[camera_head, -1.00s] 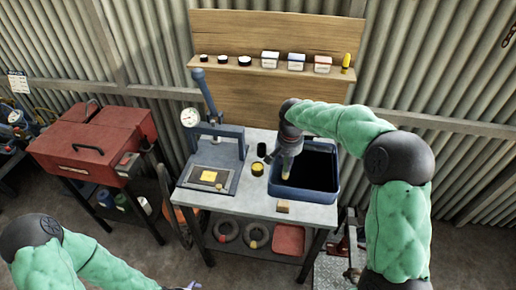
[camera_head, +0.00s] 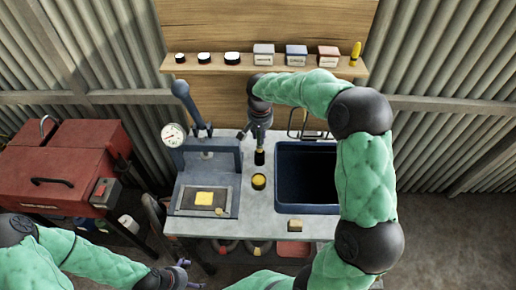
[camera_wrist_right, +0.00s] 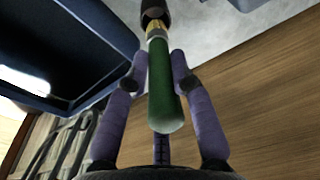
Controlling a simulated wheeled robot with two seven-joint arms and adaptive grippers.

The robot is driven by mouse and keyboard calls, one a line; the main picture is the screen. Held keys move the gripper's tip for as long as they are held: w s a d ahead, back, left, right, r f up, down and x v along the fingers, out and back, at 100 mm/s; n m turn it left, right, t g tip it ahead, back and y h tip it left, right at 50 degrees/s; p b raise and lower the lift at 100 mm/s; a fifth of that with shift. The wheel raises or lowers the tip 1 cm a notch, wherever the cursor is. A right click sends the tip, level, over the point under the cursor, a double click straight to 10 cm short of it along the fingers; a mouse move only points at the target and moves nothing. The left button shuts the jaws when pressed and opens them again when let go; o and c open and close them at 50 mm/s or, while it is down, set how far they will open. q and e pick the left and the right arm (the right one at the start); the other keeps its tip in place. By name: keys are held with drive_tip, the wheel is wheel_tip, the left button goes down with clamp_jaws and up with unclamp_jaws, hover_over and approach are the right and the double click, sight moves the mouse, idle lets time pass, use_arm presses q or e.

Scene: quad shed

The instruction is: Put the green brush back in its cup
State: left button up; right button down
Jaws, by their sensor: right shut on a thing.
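The green brush (camera_wrist_right: 164,85) is between the two purple fingers of my right gripper in the right wrist view. The fingers are shut on its green handle, and a brass ferrule shows at its far end. In the head view my right gripper (camera_head: 260,128) points down above the black cup (camera_head: 259,158), with the ferrule just over the cup. The cup's dark end shows at the top of the wrist view (camera_wrist_right: 153,10). The bristles are hidden, so I cannot tell how far they are inside. My left gripper (camera_head: 187,274) is low at the front, its fingers apart and empty.
A dark blue basin (camera_head: 281,207) is close on the right of the cup. A yellow-topped tin (camera_head: 259,181) stands in front of it, and a press (camera_head: 238,190) is to the left. A small block (camera_head: 295,225) lies at the bench's front edge. A shelf (camera_head: 215,68) is behind.

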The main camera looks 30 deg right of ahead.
sight(260, 146)
drive_tip(key=shift+f+b, duration=0.6)
drive_tip(key=shift+f, duration=2.8)
drive_tip(key=shift+f, duration=0.15)
drive_tip(key=c, duration=1)
unclamp_jaws()
drive_tip(key=shift+c, duration=0.2)
drive_tip(key=shift+r, duration=0.4)
wheel_tip(260, 146, up, 12)
drive_tip(key=s+p, duration=0.1)
drive_tip(key=p, duration=0.1)
drive_tip(key=shift+a+f, duration=0.25)
drive_tip(key=shift+a, duration=0.1)
drive_tip(key=shift+s, duration=0.1)
